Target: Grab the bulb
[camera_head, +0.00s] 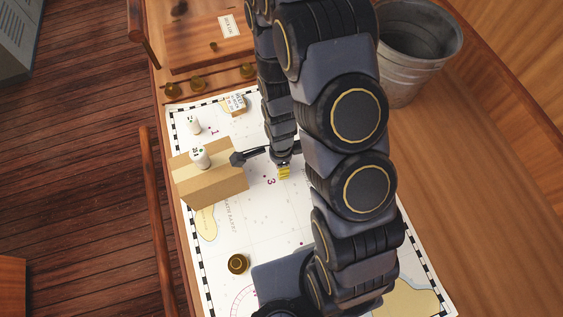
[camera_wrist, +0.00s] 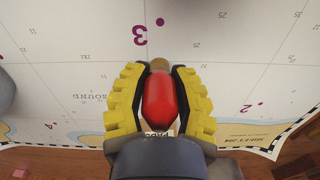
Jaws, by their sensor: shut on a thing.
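The bulb (camera_wrist: 159,100) is red with a dull brass-coloured end and lies between the yellow pads of my gripper (camera_wrist: 160,92) in the wrist view. The pads close on it from left and right. In the head view my gripper (camera_head: 284,172) is over the chart near the red number 3, with its yellow fingertips pointing down. The bulb cannot be made out there, as the arm and fingers cover it.
The chart (camera_head: 262,225) covers the table. A cardboard box (camera_head: 222,187) with a white item (camera_head: 200,157) on top stands left of my gripper. A brass round piece (camera_head: 237,264) lies nearer. A metal bucket (camera_head: 405,72) stands right, and a wooden log box (camera_head: 190,50) lies at the back.

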